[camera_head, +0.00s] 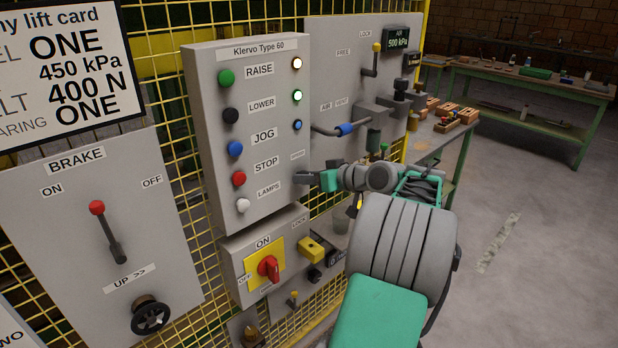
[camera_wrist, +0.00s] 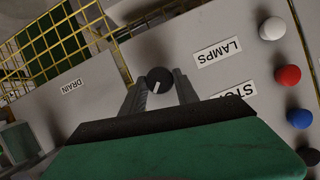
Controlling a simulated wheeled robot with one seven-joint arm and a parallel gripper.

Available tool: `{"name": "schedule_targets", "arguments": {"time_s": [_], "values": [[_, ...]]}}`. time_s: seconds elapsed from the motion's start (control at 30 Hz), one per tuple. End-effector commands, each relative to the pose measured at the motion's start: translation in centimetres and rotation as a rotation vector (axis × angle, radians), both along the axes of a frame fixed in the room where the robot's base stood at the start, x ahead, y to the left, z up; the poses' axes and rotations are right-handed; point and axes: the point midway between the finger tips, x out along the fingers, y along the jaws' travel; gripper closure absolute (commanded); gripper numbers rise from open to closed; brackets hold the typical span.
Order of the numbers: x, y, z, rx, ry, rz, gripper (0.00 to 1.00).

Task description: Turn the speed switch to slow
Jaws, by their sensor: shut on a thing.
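The speed switch (camera_wrist: 158,76) is a small round black knob with a short white mark, on the grey control panel. It shows in the wrist view between the two fingertips of my gripper (camera_wrist: 160,87), which is shut on it. In the head view my gripper (camera_head: 303,179) reaches the lower right part of the control panel (camera_head: 205,140) from the right and hides the knob. A small label (camera_head: 297,155) sits just above it, too small to read. I cannot read the slow position in either view.
Raise, lower, jog, stop and lamps buttons run down the panel's left side. Below is a box with a red rotary switch (camera_head: 268,269) on yellow. A brake panel (camera_head: 90,240) stands at left. An air panel with a blue-handled lever (camera_head: 345,129) is close behind my gripper.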

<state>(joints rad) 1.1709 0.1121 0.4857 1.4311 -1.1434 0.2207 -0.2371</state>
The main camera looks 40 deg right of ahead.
Motion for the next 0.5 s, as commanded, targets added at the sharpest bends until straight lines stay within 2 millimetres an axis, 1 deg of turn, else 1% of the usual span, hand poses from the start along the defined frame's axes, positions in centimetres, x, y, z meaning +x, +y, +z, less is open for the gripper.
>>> {"name": "schedule_targets", "arguments": {"time_s": [0.07, 0.1, 0.27, 0.5], "values": [[-0.01, -0.01, 0.0, 0.0, 0.0, 0.0, 1.0], [-0.01, -0.32, -0.03, 0.0, 0.0, -0.001, 1.0], [-0.02, -0.09, -0.12, -0.01, 0.0, -0.001, 1.0], [-0.02, 0.03, -0.65, -0.089, -0.003, -0.001, 1.0]]}}
